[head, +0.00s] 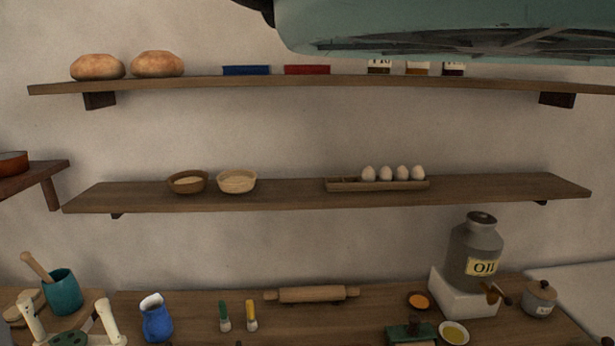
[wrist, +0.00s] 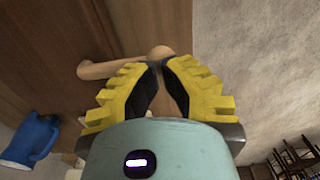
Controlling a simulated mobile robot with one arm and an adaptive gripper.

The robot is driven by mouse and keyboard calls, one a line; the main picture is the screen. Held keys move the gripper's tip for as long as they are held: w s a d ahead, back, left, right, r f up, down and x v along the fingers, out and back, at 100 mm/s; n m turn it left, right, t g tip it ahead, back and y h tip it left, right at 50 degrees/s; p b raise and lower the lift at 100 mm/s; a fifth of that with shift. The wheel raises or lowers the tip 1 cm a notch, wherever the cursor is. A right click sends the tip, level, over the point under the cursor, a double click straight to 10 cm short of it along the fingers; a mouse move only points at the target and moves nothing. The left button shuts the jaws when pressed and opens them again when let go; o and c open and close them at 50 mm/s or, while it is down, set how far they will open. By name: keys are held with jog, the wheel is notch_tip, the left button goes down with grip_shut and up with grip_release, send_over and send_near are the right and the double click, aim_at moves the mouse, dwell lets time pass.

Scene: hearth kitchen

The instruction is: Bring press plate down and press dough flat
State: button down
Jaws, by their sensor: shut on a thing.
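My gripper (wrist: 166,68) shows in the wrist view with its yellow and black fingers close around a brownish wooden piece (wrist: 172,96), mostly hidden between them. A pale wooden bar with a rounded end (wrist: 100,70) lies just beyond the fingertips; I cannot tell whether it joins the held piece. In the head view, a cream-handled item with a dark green part (head: 75,338) is cut off at the bottom left. A dark green item (head: 410,332) stands at the bottom edge, right of centre. I cannot make out which is the press plate, and no dough is clearly visible.
Shelves with bowls, eggs (head: 393,173) and bread (head: 97,67) hang above.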

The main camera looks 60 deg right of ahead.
jog(key=shift+r+p, duration=2.1)
jog(key=shift+r, duration=1.55)
jog(key=shift+w, duration=0.15)
